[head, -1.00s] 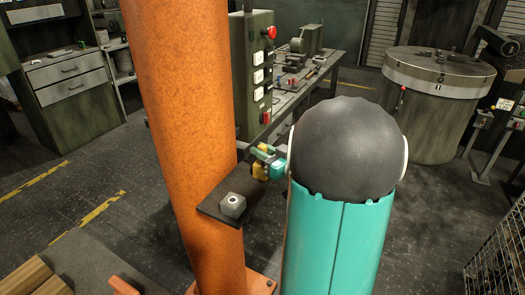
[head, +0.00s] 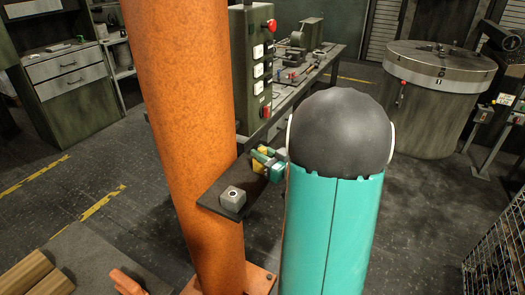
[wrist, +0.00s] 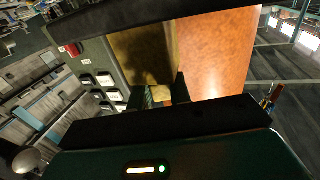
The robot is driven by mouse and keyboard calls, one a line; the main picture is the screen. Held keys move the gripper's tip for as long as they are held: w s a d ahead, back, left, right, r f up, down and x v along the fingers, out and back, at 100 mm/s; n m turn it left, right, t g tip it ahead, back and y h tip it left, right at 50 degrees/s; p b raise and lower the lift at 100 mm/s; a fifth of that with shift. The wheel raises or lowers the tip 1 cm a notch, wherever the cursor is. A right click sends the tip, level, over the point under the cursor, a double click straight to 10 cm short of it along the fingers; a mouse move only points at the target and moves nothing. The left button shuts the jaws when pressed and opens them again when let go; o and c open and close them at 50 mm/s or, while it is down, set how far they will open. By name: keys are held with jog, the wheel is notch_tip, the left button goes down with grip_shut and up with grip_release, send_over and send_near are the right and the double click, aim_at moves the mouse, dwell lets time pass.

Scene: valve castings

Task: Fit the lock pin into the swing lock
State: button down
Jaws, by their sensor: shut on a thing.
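An orange column (head: 185,120) carries a dark plate (head: 245,178) that sticks out to the right in the head view. On the plate's near end sits a small grey block (head: 232,199) with a round hole in its top; it looks like the swing lock's socket. My gripper (head: 264,161) is at the plate's far end, behind the block and apart from it. It is shut on a small yellow piece (head: 258,162), likely the lock pin. In the wrist view a tan piece (wrist: 165,92) shows between the dark fingers. The pin's shaft is hidden.
A green control box (head: 252,70) with buttons stands behind the column. A workbench (head: 310,75) with tools is beyond it. A round drum (head: 437,95) stands at the back right, and a wire crate (head: 497,245) at the lower right.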

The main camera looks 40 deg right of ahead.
jog(key=shift+f, duration=0.2)
jog(key=c, duration=1.2)
grip_release()
jog(key=s+d, duration=0.1)
jog(key=s, duration=1.2)
jog(key=shift+s, duration=0.4)
